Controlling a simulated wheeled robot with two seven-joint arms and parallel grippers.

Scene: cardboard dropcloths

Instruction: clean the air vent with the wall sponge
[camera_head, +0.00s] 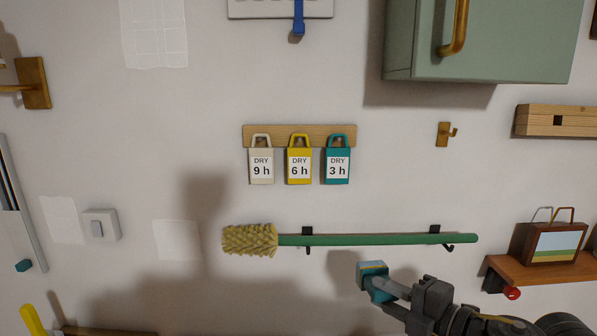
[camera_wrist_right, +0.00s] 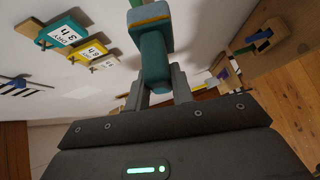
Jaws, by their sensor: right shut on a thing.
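The sponge (camera_head: 372,270) is a teal block with a yellow and light-blue top band. It also shows in the wrist view (camera_wrist_right: 155,58) with a teal handle. My right gripper (camera_head: 388,288) is shut on its handle and holds it in front of the wall, below the green-handled brush. A white slotted panel with a blue lever, which looks like the air vent (camera_head: 260,8), is cut off at the top of the head view. Its dark slots show at the left of the wrist view (camera_wrist_right: 22,88). The sponge is well below it. My left gripper is not in view.
A green-handled brush (camera_head: 375,239) hangs across the wall just above my right gripper. Three DRY tags (camera_head: 299,168) hang on a wooden rail. A green cabinet (camera_head: 480,45) juts out at the upper right. A wooden shelf (camera_head: 545,270) stands out at the right.

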